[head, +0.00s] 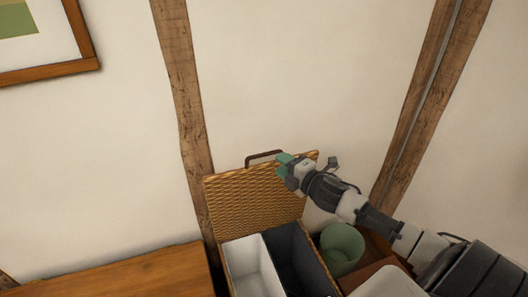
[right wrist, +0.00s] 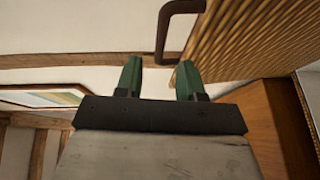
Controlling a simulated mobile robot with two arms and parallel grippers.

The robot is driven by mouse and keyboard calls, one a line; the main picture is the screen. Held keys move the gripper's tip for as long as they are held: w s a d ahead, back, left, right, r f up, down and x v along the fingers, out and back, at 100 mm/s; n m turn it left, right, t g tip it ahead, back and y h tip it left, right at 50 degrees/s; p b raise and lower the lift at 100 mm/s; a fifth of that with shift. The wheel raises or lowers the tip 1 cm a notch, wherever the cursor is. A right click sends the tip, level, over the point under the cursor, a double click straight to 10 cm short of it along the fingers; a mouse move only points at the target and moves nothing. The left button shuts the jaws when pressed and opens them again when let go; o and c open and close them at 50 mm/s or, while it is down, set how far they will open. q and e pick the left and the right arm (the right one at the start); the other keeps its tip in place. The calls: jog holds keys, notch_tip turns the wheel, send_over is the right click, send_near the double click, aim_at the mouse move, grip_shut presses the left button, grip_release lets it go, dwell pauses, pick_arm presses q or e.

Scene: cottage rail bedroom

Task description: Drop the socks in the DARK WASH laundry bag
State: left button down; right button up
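A wicker hamper has its lid (head: 255,205) raised, with a dark brown handle (head: 263,157) on its top edge. Inside are a white-lined compartment (head: 245,257) on the left and a dark-lined compartment (head: 290,255) on the right; no label is readable. My right gripper (head: 285,165) is at the top right of the lid, close to the handle. In the right wrist view its green fingers (right wrist: 160,66) are apart with nothing held, and the handle (right wrist: 163,35) shows just beyond them. I cannot tell if they touch it. No socks are visible. My left gripper is not in view.
A green round bin (head: 342,245) stands right of the hamper, below my right arm. A white rounded object (head: 388,284) is at the bottom edge. A wooden furniture top (head: 130,276) is at the lower left. The wall with timber posts is close behind the lid.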

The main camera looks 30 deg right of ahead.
aim_at(267, 155)
jog(key=w, duration=0.5)
jog(key=w+a, duration=0.1)
jog(key=w, duration=0.1)
jog(key=shift+w+f+p, duration=0.25)
jog(key=shift+f+p, duration=0.05)
jog(key=shift+f, duration=0.05)
grip_shut()
